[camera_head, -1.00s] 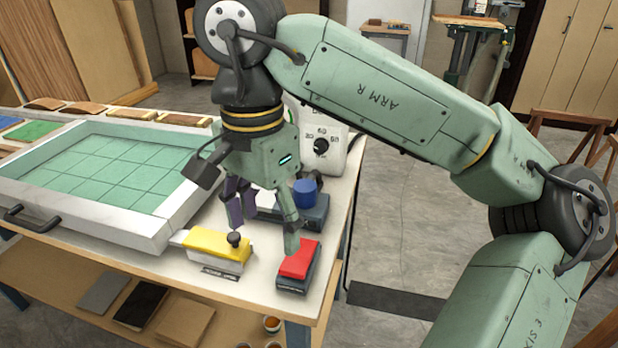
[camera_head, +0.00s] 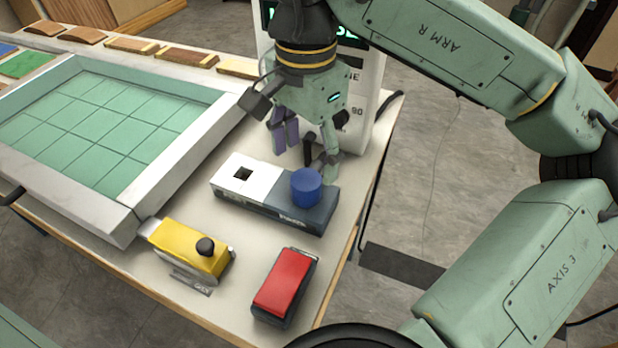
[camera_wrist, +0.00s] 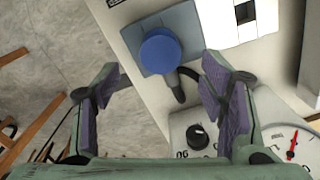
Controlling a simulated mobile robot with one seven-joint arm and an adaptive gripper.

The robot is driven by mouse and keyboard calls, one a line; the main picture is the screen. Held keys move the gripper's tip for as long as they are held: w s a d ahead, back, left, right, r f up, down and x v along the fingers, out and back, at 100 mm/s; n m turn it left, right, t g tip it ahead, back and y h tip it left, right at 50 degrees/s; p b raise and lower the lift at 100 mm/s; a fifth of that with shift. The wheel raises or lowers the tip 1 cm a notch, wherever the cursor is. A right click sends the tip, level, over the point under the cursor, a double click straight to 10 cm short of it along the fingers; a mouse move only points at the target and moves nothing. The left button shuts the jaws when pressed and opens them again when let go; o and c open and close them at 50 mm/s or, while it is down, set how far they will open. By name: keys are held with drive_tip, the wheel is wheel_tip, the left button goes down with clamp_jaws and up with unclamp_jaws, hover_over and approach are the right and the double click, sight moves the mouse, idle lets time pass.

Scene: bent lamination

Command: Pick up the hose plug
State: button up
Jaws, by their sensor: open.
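The blue round plug (camera_head: 306,187) sits upright on the grey end of a long block (camera_head: 287,223). My gripper (camera_head: 308,152) is open and empty, above and behind the plug in the head view. In the wrist view my gripper (camera_wrist: 158,90) has its purple-padded fingers apart, with the plug in line with the gap but beyond the tips. Nothing visible touches the plug.
A yellow unit with a black knob (camera_head: 190,250) and a red-topped block (camera_head: 285,284) stand nearer the front. A white tray with a green grid (camera_head: 134,222) fills the left. A machine with a dial (camera_head: 370,90) stands close behind my gripper. The table's right edge is near.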

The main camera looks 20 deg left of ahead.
sight(307, 178)
drive_tip(key=shift+f+p, duration=0.95)
drive_tip(key=shift+f, duration=2.5)
drive_tip(key=c, duration=1.3)
drive_tip(key=shift+r, duration=0.1)
drive_tip(key=shift+w+r+b, duration=0.1)
drive_tip(key=shift+r+b, duration=0.2)
drive_tip(key=shift+r, duration=0.15)
wheel_tip(307, 178, up, 2)
drive_tip(key=shift+r+b, duration=0.15)
drive_tip(key=shift+b, duration=0.35)
drive_tip(key=s+d+b, duration=0.1)
drive_tip(key=s, duration=0.4)
drive_tip(key=s+r+b, duration=0.1)
drive_tip(key=s, duration=0.4)
drive_tip(key=s+d+b, duration=0.1)
drive_tip(key=s, duration=0.5)
drive_tip(key=shift+d+r, duration=0.35)
drive_tip(key=shift+r, duration=0.1)
drive_tip(key=shift+r, duration=0.4)
